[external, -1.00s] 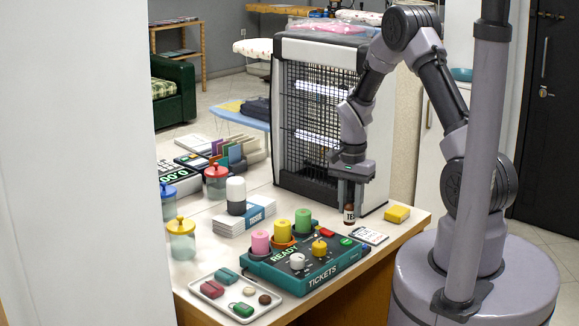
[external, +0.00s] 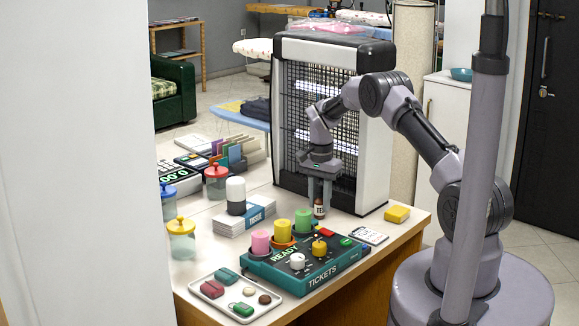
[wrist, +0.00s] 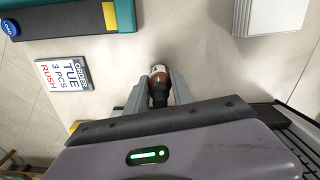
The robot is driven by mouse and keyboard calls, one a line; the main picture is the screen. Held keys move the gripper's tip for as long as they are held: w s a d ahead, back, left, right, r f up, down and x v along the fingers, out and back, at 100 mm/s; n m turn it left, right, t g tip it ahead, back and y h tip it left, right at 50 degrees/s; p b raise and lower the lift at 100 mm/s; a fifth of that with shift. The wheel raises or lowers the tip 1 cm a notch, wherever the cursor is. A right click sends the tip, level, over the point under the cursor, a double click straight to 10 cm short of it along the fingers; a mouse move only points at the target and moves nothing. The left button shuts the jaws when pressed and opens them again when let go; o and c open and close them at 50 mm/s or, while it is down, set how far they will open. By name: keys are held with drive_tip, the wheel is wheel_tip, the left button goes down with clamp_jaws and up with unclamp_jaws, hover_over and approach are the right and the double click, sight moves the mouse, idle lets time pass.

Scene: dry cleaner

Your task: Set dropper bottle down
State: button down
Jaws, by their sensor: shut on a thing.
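The dropper bottle (external: 319,209) is small and brown with a pale label and a dark top. My gripper (external: 320,190) is shut on it from above, in front of the black grille of the white-sided cabinet. In the wrist view the bottle (wrist: 158,85) stands between the two grey fingers of my gripper (wrist: 157,92), its dark top toward the camera. The bottle looks upright and close to the counter (external: 209,247); I cannot tell whether its base touches.
The teal ticket machine (external: 322,277) with colored rolls is in front of the bottle. An order card (external: 370,236) and a yellow block (external: 397,214) lie to the right. White stacked cards (external: 243,222) lie to the left. The grille cabinet (external: 374,150) stands close behind.

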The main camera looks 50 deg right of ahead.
drive_tip(key=shift+f, duration=0.2)
drive_tip(key=c, duration=1.1)
unclamp_jaws()
drive_tip(key=shift+r, duration=0.1)
